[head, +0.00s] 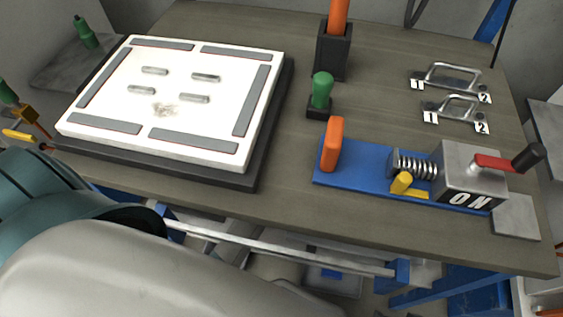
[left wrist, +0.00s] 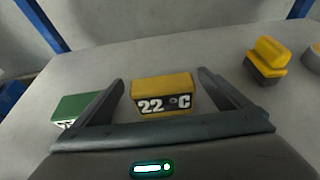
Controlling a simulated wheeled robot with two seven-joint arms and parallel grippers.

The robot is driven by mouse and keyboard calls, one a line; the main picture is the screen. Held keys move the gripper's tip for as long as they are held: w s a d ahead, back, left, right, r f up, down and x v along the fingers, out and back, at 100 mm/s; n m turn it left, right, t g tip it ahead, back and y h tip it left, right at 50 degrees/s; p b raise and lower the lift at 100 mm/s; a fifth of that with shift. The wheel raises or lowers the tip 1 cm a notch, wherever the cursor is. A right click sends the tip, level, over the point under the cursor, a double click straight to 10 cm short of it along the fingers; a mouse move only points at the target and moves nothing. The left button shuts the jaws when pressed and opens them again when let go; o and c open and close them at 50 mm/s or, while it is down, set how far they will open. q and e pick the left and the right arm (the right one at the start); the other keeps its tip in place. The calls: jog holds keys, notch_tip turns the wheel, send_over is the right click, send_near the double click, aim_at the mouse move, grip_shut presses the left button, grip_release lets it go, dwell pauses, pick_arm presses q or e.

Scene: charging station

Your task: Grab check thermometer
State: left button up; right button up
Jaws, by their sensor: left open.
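The thermometer is a yellow box (left wrist: 162,88) with a black front reading "22 °C". It sits on a grey surface in the middle of the left wrist view. My left gripper (left wrist: 160,80) is open, with one dark finger on each side of the box in the picture. Gaps show between the box and both fingers, so it is not gripped. How deep the box lies between the fingers I cannot tell. The head view shows neither the thermometer nor my grippers, only a bulky part of my arm at lower left.
In the left wrist view, a green box (left wrist: 82,108) lies beside the left finger and a yellow-and-black object (left wrist: 266,60) stands at upper right. The head view shows a workbench with a white panel (head: 215,55), a green-knobbed peg (head: 321,90) and a blue "ON" switch fixture (head: 360,165).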

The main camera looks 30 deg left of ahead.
pick_arm(q)
jog(key=x, duration=0.3)
jog(key=shift+w+f+b, duration=0.1)
jog(key=shift+w+b, duration=0.1)
jog(key=shift+b, duration=0.1)
jog(key=shift+w+a+f, duration=0.1)
jog(key=shift+w+f, duration=0.15)
jog(key=shift+w, duration=0.25)
pick_arm(e)
jog(key=shift+w+a+t, duration=0.3)
jog(key=shift+w+a, duration=0.25)
jog(key=shift+a, duration=0.05)
pick_arm(q)
jog(key=shift+c, duration=0.3)
jog(key=c, duration=1.1)
jog(key=shift+r, duration=0.1)
jog(key=shift+c, duration=0.2)
jog(key=shift+r, duration=0.5)
jog(key=d+r+p, duration=0.3)
jog(key=d+r, duration=0.7)
jog(key=d, duration=0.1)
jog(key=shift+d, duration=0.35)
pick_arm(e)
jog(key=shift+g, duration=0.6)
jog(key=f, duration=0.1)
jog(key=d+f, duration=0.1)
jog(key=f, duration=0.1)
jog(key=d+f, duration=0.1)
jog(key=shift+s+f, duration=0.2)
jog(key=shift+s, duration=0.1)
